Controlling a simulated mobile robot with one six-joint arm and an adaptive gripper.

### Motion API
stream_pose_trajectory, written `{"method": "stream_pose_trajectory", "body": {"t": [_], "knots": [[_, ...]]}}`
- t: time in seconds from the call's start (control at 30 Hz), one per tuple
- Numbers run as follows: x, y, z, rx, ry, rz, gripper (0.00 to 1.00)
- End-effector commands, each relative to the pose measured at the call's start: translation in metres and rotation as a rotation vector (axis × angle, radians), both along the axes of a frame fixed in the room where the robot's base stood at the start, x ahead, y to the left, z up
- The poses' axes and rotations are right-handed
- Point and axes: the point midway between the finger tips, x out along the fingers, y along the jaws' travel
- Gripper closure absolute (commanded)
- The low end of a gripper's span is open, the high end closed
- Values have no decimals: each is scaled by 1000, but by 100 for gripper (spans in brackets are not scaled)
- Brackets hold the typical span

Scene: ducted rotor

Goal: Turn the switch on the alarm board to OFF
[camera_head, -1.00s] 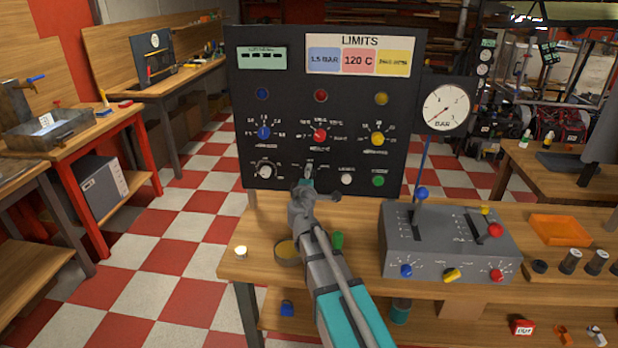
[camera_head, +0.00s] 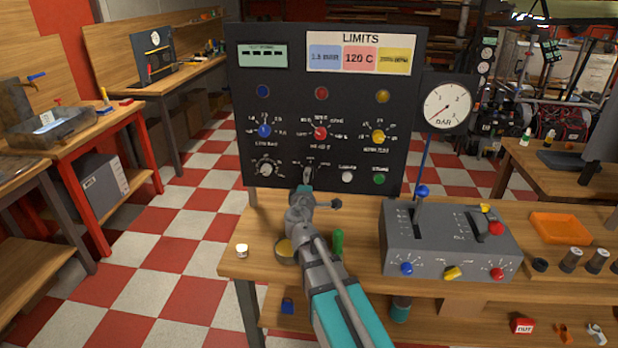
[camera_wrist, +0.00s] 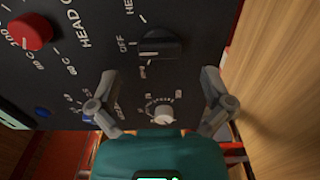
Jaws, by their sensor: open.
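The black alarm board (camera_head: 290,112) stands upright at the back of the bench. Its black switch knob (camera_wrist: 160,46) shows in the upper middle of the wrist view, with an OFF label (camera_wrist: 126,45) to its left. The knob's exact pointing is hard to tell. In the head view the switch (camera_head: 308,173) is in the bottom row, just above my gripper (camera_head: 304,189). In the wrist view my gripper (camera_wrist: 158,80) is open and empty, its two fingers apart, left and right below the switch. I see no contact with the knob.
A silver knob (camera_wrist: 163,112) shows between the fingers in the wrist view. White (camera_head: 348,178) and green (camera_head: 379,179) buttons sit right of the switch. A grey lever box (camera_head: 448,245) stands right on the bench.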

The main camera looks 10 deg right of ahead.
Motion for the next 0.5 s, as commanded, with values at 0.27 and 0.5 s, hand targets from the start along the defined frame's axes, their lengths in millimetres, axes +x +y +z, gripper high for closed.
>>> {"method": "stream_pose_trajectory", "body": {"t": [0.27, 0.5], "knots": [[-47, 14, 0, 0, 0, 1, 0], [-69, 22, 0, 0, 0, 0, 0]]}}
